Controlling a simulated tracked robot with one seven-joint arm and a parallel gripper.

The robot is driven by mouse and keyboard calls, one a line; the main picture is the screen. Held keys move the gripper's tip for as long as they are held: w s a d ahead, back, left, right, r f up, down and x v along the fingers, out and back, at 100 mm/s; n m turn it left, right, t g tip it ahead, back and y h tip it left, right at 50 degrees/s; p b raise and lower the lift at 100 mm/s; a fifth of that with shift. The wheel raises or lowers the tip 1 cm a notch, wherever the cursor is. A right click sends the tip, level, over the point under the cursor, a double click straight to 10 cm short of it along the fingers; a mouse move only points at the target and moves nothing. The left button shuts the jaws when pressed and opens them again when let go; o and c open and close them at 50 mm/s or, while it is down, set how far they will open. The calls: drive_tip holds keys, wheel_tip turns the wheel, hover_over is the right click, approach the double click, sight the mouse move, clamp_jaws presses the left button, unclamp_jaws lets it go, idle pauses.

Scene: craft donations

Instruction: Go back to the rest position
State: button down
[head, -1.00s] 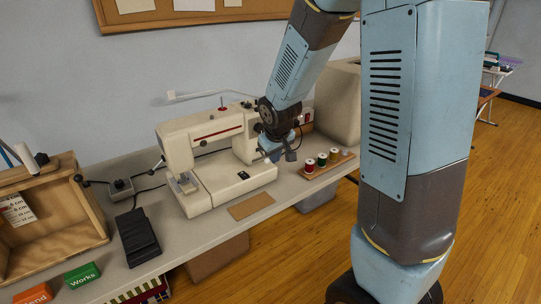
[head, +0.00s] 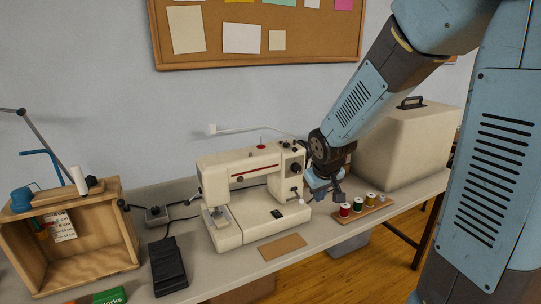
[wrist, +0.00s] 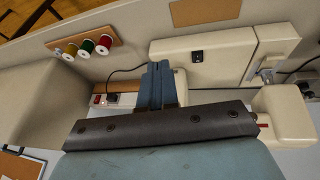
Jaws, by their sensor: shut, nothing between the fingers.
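My gripper (head: 323,190) hangs just right of the sewing machine (head: 250,194), above the bench. In the wrist view, my gripper (wrist: 160,68) has its two blue fingers together, with nothing between them. The cream sewing machine also fills the right of the wrist view (wrist: 217,66). In the head view my arm comes down from the upper right, hiding part of the bench behind it.
A wooden rack with thread spools (head: 369,208) lies right of my gripper; a large beige cover (head: 405,148) stands behind it. A black pedal (head: 168,266), a wooden box (head: 105,255) and a brown card (head: 282,246) are on the bench (head: 215,276).

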drive_tip(key=s+d+r+m, duration=0.1)
drive_tip(key=s+r, duration=0.7)
drive_tip(key=s, duration=0.2)
drive_tip(key=s+d+r+m+t, duration=0.1)
drive_tip(key=s+d+r+m, duration=0.1)
drive_tip(key=s+r, duration=0.6)
drive_tip(key=s, duration=0.2)
drive_tip(key=shift+s+d+r+y, duration=0.15)
drive_tip(key=shift+s+d+y, duration=0.15)
drive_tip(key=shift+s, duration=0.1)
